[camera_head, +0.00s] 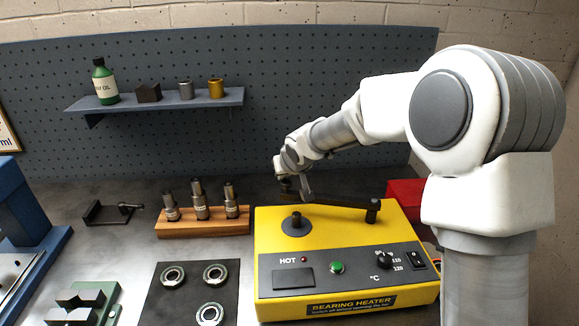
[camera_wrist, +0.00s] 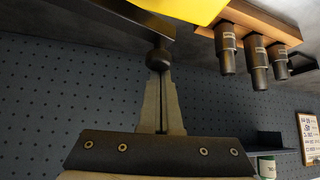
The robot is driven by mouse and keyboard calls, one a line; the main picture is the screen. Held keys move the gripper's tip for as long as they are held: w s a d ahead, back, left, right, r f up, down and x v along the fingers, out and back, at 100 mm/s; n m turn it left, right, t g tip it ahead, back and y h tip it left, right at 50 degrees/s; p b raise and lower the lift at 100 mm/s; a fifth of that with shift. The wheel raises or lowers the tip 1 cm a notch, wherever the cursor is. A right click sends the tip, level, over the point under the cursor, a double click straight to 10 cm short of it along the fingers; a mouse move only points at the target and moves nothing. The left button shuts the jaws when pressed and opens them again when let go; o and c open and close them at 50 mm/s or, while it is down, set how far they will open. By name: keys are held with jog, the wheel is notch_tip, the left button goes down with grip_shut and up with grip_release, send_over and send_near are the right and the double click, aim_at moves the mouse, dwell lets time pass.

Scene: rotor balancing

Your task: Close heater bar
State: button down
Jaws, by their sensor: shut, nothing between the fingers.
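The yellow bearing heater (camera_head: 345,262) stands on the bench in the head view. Its dark heater bar (camera_head: 342,201) is joined at the right post (camera_head: 372,210). The bar's free end points left and back, away from the left post (camera_head: 296,224), whose top is uncovered. My gripper (camera_head: 306,194) is at the bar's free end. In the wrist view my gripper's fingers (camera_wrist: 161,82) are shut together, with nothing between them. A round dark knob (camera_wrist: 158,60) under the bar's end (camera_wrist: 125,22) lies right at the fingertips. Whether they touch is unclear.
A wooden block (camera_head: 204,228) with several metal tools stands left of the heater. A dark mat (camera_head: 190,295) with bearing rings lies in front of it. A red box (camera_head: 404,194) is behind right. The pegboard (camera_head: 260,100) with a shelf (camera_head: 160,101) closes off the back.

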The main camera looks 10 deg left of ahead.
jog(key=s+b, duration=0.2)
jog(key=s, duration=0.4)
jog(key=shift+s+d, duration=0.2)
jog(key=shift+s, duration=0.1)
jog(key=shift+s+f, duration=0.1)
jog(key=shift+f, duration=0.1)
